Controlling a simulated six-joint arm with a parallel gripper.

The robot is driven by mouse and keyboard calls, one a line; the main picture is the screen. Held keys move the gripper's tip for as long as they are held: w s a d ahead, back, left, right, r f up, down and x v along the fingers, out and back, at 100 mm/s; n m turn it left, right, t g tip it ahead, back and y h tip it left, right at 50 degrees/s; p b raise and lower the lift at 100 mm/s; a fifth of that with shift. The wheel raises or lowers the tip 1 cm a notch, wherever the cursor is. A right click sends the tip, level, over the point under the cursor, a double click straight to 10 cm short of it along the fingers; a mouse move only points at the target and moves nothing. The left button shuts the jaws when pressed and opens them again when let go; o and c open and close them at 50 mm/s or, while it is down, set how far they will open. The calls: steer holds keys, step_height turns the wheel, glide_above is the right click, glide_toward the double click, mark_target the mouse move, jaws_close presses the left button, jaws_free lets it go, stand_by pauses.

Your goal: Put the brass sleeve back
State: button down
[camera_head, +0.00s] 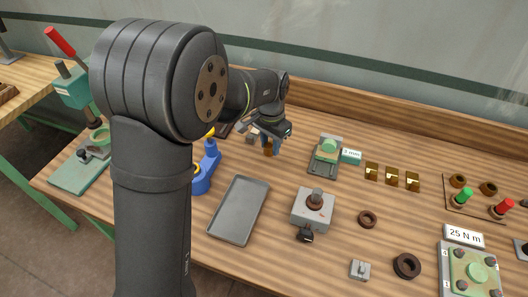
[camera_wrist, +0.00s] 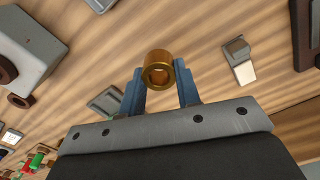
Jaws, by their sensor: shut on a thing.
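A brass sleeve (camera_wrist: 158,72), a short hollow ring, sits between the blue fingers of my gripper (camera_wrist: 160,88) in the wrist view, its bore facing the camera. My gripper is shut on it. In the head view my gripper (camera_head: 270,143) is over the back middle of the bench, and the sleeve (camera_head: 268,150) shows as a small brown-gold piece below the fingers. The exact gap between sleeve and bench is hard to tell.
The wooden bench holds a grey tray (camera_head: 239,210), a blue stand (camera_head: 205,170), a grey box with a post (camera_head: 313,209), a green-topped fixture (camera_head: 326,152) near a "3 mm" label, and several brass pieces (camera_head: 392,177). Dark rings (camera_head: 367,219) lie front right. A green press (camera_head: 82,100) stands left.

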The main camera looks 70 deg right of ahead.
mark_target(264, 160)
steer(key=shift+w+d+f, duration=0.3)
steer(key=shift+w+f, duration=0.15)
steer(key=shift+w, duration=0.15)
steer(key=shift+w+d+f, duration=0.25)
steer(key=shift+w+f, duration=0.15)
steer(key=shift+w, duration=0.2)
steer(key=shift+f, duration=1.9)
steer(key=shift+f, duration=0.15)
steer(key=c, duration=1.1)
jaws_free()
steer(key=shift+o, duration=0.2)
step_height(264, 160, up, 12)
